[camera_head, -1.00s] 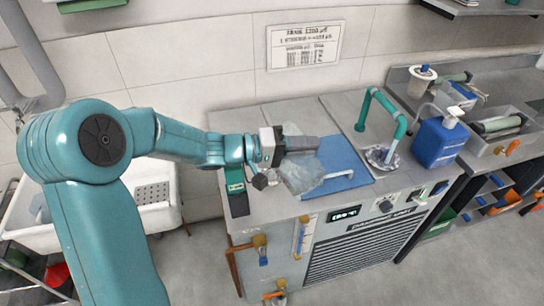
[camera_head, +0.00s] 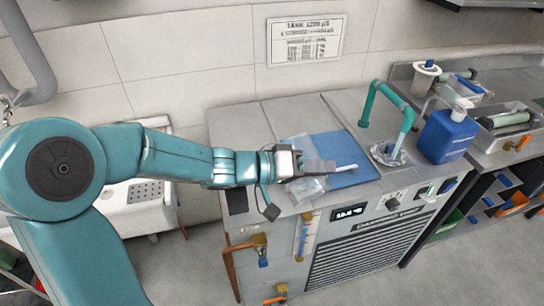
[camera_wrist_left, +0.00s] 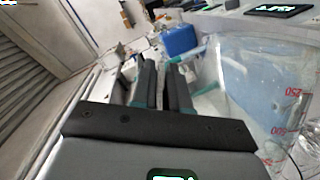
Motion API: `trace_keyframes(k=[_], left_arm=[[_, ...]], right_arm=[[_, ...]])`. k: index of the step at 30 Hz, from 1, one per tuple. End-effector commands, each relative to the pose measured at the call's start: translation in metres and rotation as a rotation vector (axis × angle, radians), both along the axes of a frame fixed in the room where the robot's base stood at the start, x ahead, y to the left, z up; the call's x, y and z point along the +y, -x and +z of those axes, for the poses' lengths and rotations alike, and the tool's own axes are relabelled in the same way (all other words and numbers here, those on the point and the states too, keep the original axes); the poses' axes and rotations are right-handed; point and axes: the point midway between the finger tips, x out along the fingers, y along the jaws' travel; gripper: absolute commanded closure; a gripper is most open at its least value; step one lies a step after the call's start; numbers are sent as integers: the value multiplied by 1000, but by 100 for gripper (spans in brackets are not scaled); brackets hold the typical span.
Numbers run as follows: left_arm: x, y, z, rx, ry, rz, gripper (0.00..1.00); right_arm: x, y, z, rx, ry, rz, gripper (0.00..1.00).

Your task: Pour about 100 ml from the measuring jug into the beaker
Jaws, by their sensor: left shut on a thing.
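My left gripper (camera_head: 318,167) is shut and holds the clear measuring jug (camera_head: 306,188) over the front of the bench, beside the blue mat. In the left wrist view the jug (camera_wrist_left: 262,85) fills the right side, close beside the black fingers (camera_wrist_left: 160,90), with red volume marks on its wall. Its liquid level is hard to tell. I cannot surely make out the beaker; a clear, shiny shape (camera_head: 388,155) sits in the round basin under the green tap. My right gripper is not in view.
The blue mat (camera_head: 345,145) lies behind the jug. The green tap (camera_head: 385,92) arches up to its right, with a blue pump bottle (camera_head: 447,135) farther right. A dark pad (camera_head: 237,200) lies at the bench's left edge. A steel tray (camera_head: 506,118) stands at right.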

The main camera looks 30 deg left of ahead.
Motion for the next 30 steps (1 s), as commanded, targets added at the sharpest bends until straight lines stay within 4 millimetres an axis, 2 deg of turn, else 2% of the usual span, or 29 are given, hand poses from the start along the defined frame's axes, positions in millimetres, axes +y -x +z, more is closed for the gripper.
trace_keyframes(k=[1, 5, 30], left_arm=[[-2, 1, -6, -12, -19, -3, 100], [-5, 2, -10, -27, -53, -3, 100], [-4, 2, -9, -28, -53, -2, 100]], right_arm=[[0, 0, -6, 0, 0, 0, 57], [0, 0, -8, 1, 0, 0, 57], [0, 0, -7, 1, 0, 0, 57]])
